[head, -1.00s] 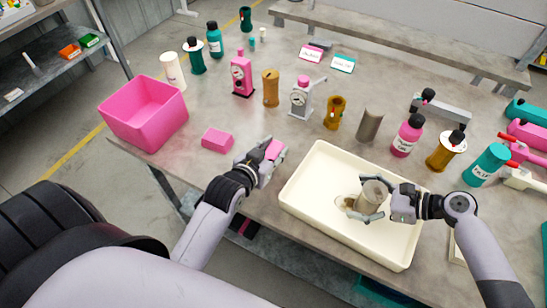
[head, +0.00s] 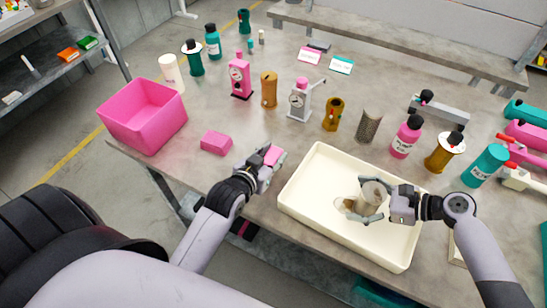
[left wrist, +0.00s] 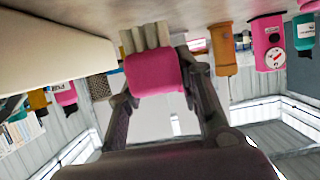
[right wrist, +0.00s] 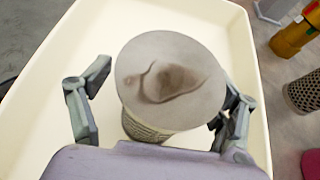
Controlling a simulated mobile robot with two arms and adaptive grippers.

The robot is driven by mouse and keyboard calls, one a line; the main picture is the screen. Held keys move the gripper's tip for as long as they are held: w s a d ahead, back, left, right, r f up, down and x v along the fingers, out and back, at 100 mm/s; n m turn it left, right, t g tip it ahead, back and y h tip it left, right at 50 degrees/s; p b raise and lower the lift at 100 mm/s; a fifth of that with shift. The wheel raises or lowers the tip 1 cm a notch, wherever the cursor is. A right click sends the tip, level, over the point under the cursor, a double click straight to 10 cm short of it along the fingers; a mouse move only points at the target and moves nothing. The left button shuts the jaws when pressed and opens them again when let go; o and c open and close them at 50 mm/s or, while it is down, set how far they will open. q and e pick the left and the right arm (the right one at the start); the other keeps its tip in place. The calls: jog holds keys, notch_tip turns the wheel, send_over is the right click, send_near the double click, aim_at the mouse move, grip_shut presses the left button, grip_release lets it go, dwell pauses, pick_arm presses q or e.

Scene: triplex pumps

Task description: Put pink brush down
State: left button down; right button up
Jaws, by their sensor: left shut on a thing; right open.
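The pink brush (head: 273,155) is held in my left gripper (head: 268,161) above the table, left of the cream tray (head: 302,190). In the left wrist view its pink body (left wrist: 153,73) is between the fingers and its pale bristles (left wrist: 145,37) point to the top of the picture, close to the table surface. I cannot tell whether the bristles touch it. My right gripper (head: 374,203) is open over the tray, its fingers on either side of a mesh cylinder (right wrist: 170,80) with a brown-stained grey top. I cannot tell whether they touch it.
A pink block (head: 216,142) and a pink bin (head: 145,122) are left of the brush. Pumps, including a pink one (head: 240,80), bottles and another mesh cylinder (head: 369,126) stand behind the tray.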

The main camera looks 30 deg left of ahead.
pick_arm(q)
jog(key=shift+f, duration=1.15)
jog(key=shift+f, duration=0.1)
jog(key=c, duration=1.1)
grip_release()
jog(key=v, duration=1.2)
jog(key=shift+r, duration=0.2)
